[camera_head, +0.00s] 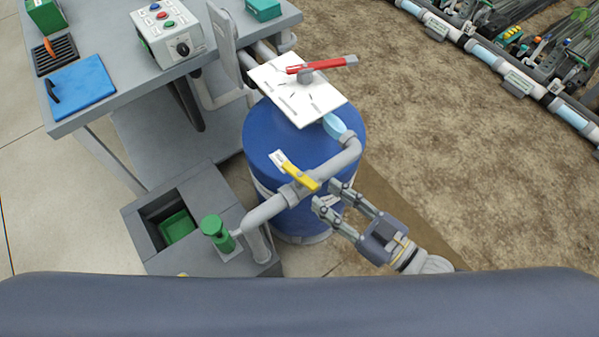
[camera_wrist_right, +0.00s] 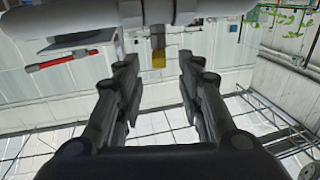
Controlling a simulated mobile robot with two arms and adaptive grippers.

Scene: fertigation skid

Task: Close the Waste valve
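A valve with a yellow lever (camera_head: 301,177) sits on the grey pipe (camera_head: 268,208) in front of the blue drum. The lever lies across the pipe at an angle, with a pale tag at its far end; I cannot read the tag. My right gripper (camera_head: 327,196) is open and empty, just to the right of the lever's near end. In the right wrist view, the yellow lever end (camera_wrist_right: 159,60) shows beyond and between the two open fingers (camera_wrist_right: 157,72). I cannot tell whether they touch it. My left gripper is not in view.
A red lever (camera_head: 322,64) sits on a white plate (camera_head: 290,95) above the blue drum (camera_head: 262,135). A green-topped fitting (camera_head: 214,230) stands at the pipe's left end, beside a grey box (camera_head: 150,222). A workbench (camera_head: 110,60) stands at upper left. Bare ground lies right.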

